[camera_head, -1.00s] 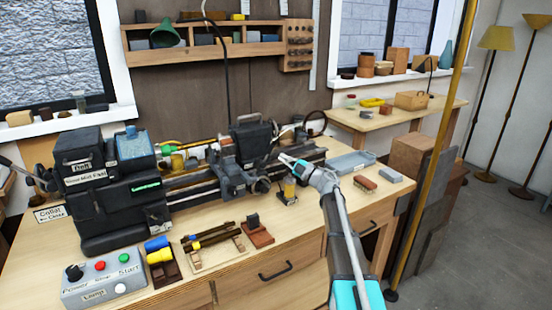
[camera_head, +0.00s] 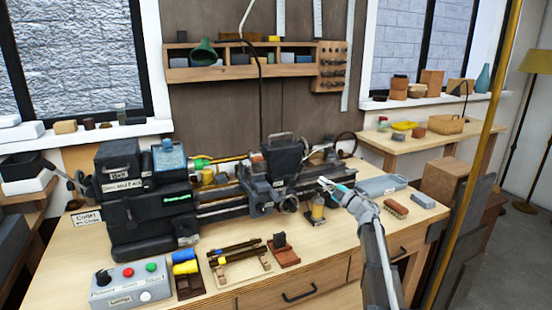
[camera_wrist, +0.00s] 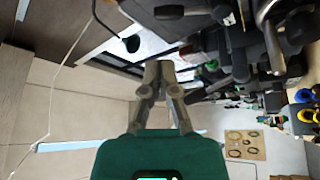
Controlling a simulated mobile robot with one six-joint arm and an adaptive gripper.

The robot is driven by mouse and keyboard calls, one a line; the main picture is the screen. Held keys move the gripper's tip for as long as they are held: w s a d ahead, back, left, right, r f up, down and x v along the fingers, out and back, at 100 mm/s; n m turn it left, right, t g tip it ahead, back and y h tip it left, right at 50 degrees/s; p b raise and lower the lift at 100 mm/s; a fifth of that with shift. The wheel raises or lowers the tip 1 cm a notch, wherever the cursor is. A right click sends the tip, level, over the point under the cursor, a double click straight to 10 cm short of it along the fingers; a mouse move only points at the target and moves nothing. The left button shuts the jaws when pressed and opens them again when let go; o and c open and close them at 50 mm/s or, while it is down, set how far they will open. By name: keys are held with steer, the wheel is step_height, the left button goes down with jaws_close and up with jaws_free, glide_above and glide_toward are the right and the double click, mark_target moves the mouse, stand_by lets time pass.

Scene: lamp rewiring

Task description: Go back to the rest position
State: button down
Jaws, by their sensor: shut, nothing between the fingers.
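My gripper (camera_head: 326,184) is at the end of my grey arm, above the right part of the workbench (camera_head: 330,259). It is to the right of the lathe (camera_head: 283,165) and apart from it. In the wrist view the two fingers of my gripper (camera_wrist: 158,72) come together at the tips, with nothing held between them. The lathe's dark parts show in the upper right of the wrist view, tilted.
A control box (camera_head: 131,284) with buttons stands at the bench's front left. A brass pole (camera_head: 472,160) rises at the right.

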steer(key=s+d+f+m+t+h+p, duration=0.1)
steer(key=s+d+f+m+h, duration=0.15)
steer(key=m+h, duration=0.6)
steer(key=s+d+f+m+h+p, duration=0.1)
steer(key=d+m+h, duration=0.2)
steer(key=m+h, duration=0.55)
steer(key=s+a+f+m+g+h+p, duration=0.2)
steer(key=s+a+f+m+g, duration=0.1)
steer(key=s+f+g, duration=0.6)
steer(key=s+a+f+g+y, duration=0.1)
steer(key=s+a+f+g, duration=0.1)
steer(key=s, duration=0.5)
steer(key=s+a+f+g+y+p, duration=0.1)
steer(key=s+a+g+y, duration=0.1)
steer(key=s+a, duration=0.3)
steer(key=s+a+f+g+y, duration=0.1)
steer(key=s+a+g, duration=0.3)
steer(key=s, duration=0.7)
steer(key=shift+f+y+p, duration=0.3)
steer(key=shift+f, duration=0.55)
